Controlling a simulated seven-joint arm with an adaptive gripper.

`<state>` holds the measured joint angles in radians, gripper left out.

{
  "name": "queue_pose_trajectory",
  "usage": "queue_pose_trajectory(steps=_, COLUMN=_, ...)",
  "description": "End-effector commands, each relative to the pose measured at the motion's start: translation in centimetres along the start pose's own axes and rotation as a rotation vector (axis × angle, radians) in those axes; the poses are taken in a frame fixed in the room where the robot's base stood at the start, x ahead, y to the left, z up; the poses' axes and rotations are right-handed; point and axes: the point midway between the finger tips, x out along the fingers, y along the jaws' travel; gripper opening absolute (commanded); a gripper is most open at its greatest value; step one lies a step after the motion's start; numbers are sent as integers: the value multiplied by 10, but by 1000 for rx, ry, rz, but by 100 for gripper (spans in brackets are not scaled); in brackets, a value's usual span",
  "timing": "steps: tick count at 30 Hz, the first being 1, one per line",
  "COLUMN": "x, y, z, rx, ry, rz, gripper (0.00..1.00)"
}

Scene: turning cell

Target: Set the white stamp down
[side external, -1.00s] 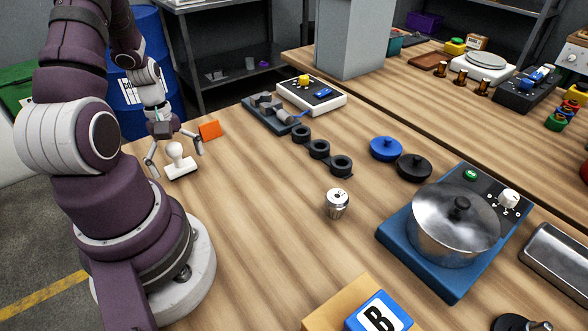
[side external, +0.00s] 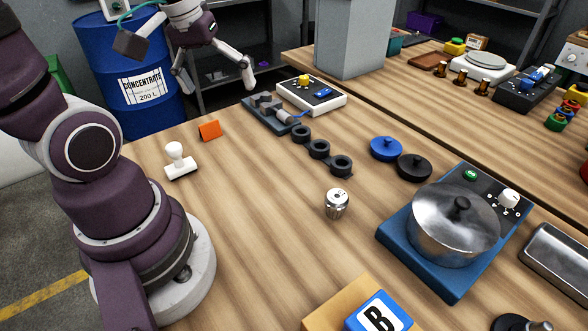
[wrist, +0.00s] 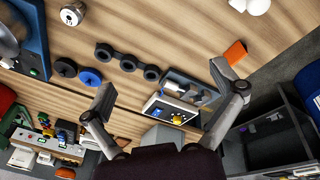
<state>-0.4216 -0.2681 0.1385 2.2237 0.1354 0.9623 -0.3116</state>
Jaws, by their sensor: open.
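The white stamp (side external: 178,161) stands upright on the wooden table near its far left edge, beside my arm's base, with its round knob on top. Part of it also shows at the top edge of the wrist view (wrist: 256,6). My gripper (side external: 216,90) is open and empty, raised well above the table and apart from the stamp, beyond and to the right of it. In the wrist view its two fingers (wrist: 163,85) are spread wide with nothing between them.
An orange block (side external: 209,130) stands just behind the stamp. A black ring holder (side external: 319,149), a metal canister (side external: 337,204) and a pot (side external: 453,228) on a blue hotplate are further right. A grey column (side external: 352,40) rises at the back. The table's middle is mostly clear.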

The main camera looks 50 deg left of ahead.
Motion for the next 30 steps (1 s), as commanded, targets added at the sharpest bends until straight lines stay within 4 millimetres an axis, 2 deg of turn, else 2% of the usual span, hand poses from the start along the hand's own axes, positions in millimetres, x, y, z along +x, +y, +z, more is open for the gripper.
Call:
queue_pose_trajectory(steps=1, x=-9, y=22, z=16, rx=193, ry=54, rz=35, gripper=93)
queue_pose_trajectory(steps=3, x=-16, y=40, z=36, rx=425, ry=121, rz=68, gripper=93)
queue_pose_trajectory(steps=6, x=-22, y=52, z=55, rx=644, ry=193, rz=97, gripper=93)
queue_pose_trajectory(steps=8, x=-24, y=55, z=61, rx=714, ry=218, rz=106, gripper=93)
queue_pose_trajectory(steps=30, x=-24, y=56, z=63, rx=745, ry=229, rz=109, gripper=93)
